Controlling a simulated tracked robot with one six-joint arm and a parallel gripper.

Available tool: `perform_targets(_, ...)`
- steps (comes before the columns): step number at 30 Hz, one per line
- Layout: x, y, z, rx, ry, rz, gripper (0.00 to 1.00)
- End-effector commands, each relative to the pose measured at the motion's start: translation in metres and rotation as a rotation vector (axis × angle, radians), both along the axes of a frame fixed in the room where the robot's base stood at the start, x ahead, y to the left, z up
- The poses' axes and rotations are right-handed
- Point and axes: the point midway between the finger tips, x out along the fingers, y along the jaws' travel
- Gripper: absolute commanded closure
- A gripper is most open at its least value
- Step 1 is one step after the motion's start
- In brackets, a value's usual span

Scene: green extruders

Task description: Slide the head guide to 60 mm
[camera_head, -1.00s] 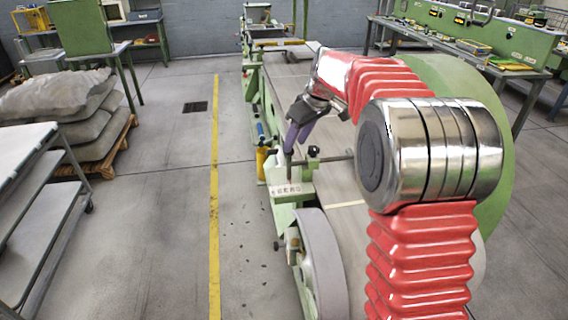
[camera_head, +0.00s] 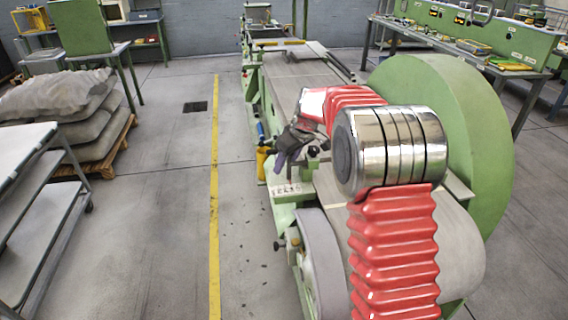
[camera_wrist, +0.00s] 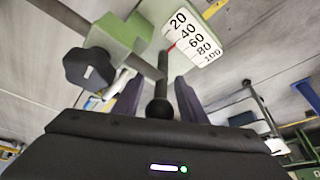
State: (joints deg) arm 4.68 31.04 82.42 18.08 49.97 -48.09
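In the wrist view, a white scale plate (camera_wrist: 193,38) reads 20 to 100. A small red pointer (camera_wrist: 171,47) lies at its left edge; I cannot read its exact mark. The head guide's dark rod (camera_wrist: 162,72) ends in a black ball (camera_wrist: 160,110), between the two purple fingers of my gripper (camera_wrist: 159,90). The fingers stand apart, one on each side of the ball, with no clear grip on it. In the head view, my gripper (camera_head: 284,156) is over the machine's near left corner, above the scale plate (camera_head: 289,190); its fingertips are hard to make out there.
A black star knob (camera_wrist: 88,68) sits on the green block (camera_wrist: 122,38) left of the rod. A large green drum guard (camera_head: 450,115) stands right of my arm. The grey floor (camera_head: 165,220) left of the machine is clear, with a trolley (camera_head: 40,190) farther left.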

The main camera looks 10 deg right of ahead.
Motion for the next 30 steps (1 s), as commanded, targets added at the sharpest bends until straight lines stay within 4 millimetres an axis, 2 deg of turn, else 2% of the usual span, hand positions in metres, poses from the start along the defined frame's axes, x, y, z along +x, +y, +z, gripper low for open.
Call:
perform_targets(5,-0.0001,0.0,0.0002,0.0,0.0,0.0,0.63)
perform_targets(21,-0.0001,-0.0002,0.0005,0.0,0.0,0.0,1.0)
perform_targets(30,-0.0001,0.0019,0.0005,0.0,0.0,0.001,1.0)
